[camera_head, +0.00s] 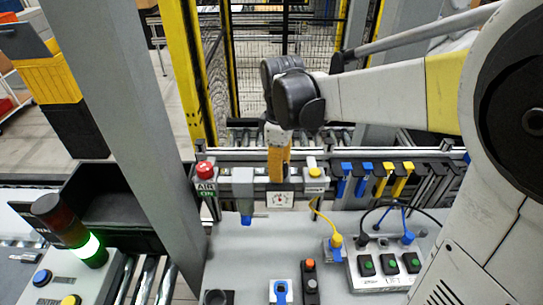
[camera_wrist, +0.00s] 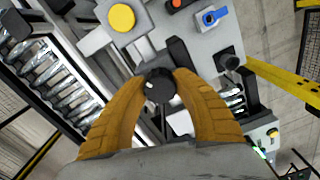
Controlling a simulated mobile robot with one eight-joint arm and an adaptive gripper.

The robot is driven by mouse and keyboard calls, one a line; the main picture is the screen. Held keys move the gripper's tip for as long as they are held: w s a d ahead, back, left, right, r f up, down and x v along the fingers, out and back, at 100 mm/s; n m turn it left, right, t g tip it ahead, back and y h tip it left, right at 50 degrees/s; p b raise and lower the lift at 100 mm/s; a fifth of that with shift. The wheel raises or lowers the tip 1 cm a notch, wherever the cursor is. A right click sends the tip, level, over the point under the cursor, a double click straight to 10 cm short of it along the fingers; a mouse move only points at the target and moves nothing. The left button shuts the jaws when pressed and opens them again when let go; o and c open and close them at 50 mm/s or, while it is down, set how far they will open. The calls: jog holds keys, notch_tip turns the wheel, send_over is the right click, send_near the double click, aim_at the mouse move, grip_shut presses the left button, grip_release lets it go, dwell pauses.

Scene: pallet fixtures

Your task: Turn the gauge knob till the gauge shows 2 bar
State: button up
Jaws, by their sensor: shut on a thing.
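The gauge (camera_head: 281,200) is a small white square dial on the rail in the head view. Its needle and scale are too small to read. My gripper (camera_head: 278,180) points down just above the gauge, its orange fingers hiding the knob there. In the wrist view, the black round gauge knob (camera_wrist: 159,86) with a pale mark on its top sits between the two curved orange fingertips of my gripper (camera_wrist: 160,79). The fingers are shut on the knob from both sides. The dial face cannot be made out in the wrist view.
A red button (camera_head: 205,170) above an AIR ON label stands left of the gauge. A yellow button (camera_head: 315,172) stands close on its right, with blue and yellow levers (camera_head: 375,178) beyond. A grey panel (camera_head: 250,255) with switches and cables lies in front.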

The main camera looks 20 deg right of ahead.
jog(key=shift+n, duration=0.3)
jog(key=o, duration=1.2)
notch_tip(320, 180, up, 12)
jog(key=shift+r, duration=0.1)
